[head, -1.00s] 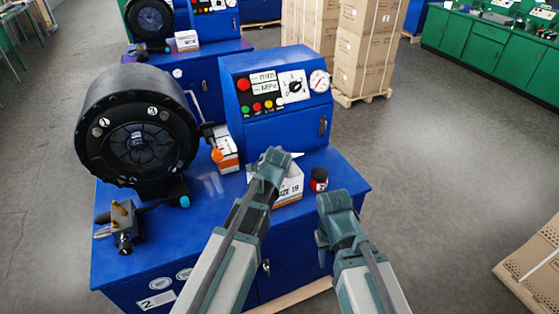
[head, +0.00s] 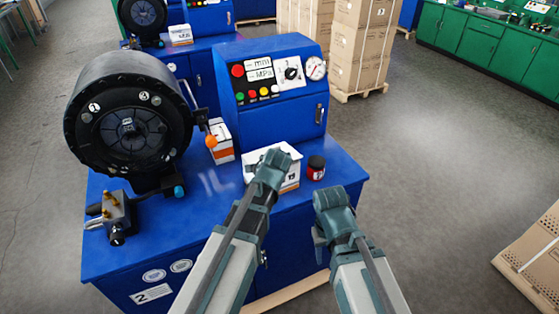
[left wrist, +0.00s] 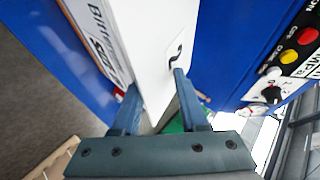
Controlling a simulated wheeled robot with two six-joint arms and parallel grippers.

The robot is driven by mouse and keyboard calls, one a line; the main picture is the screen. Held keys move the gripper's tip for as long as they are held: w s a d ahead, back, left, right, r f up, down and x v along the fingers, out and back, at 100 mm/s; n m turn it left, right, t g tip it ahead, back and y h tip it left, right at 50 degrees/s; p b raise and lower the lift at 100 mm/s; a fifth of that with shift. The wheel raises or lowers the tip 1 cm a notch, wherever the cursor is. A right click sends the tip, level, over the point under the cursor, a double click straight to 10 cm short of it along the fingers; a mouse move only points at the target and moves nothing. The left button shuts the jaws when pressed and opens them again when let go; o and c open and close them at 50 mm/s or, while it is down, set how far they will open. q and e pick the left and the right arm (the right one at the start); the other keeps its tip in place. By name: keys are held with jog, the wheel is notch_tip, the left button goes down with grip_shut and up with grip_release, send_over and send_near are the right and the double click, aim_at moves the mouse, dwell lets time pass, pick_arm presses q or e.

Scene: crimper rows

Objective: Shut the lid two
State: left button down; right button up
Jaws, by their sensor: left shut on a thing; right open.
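A white box with printed sides (head: 291,180) stands on the blue machine top marked 2, in front of the control panel. My left gripper (head: 274,158) is at this box and covers part of it in the head view. In the left wrist view its fingers (left wrist: 156,84) are shut on a white panel of the box (left wrist: 150,35), beside a side with printed text. How far the lid stands open cannot be told. My right gripper (head: 333,205) is open and empty, in front of the machine's right edge, apart from the box.
A small dark-capped red jar (head: 316,168) stands just right of the box. An orange and white box (head: 221,142) and the big black crimper head (head: 130,120) are to the left. The control panel (head: 270,90) rises behind. Cardboard boxes (head: 361,45) stand farther back.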

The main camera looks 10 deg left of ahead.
pick_arm(q)
jog(key=shift+s+f, duration=0.25)
jog(key=shift+f, duration=0.25)
jog(key=c, duration=1)
grip_release()
jog(key=shift+c, duration=0.2)
jog(key=shift+s+r+p, duration=0.25)
jog(key=shift+r+p, duration=0.05)
jog(key=shift+p, duration=0.1)
jog(key=p+v, duration=0.4)
jog(key=v, duration=0.3)
jog(key=shift+r+p, duration=0.4)
jog(key=shift+r, duration=0.05)
jog(key=shift+w, duration=0.1)
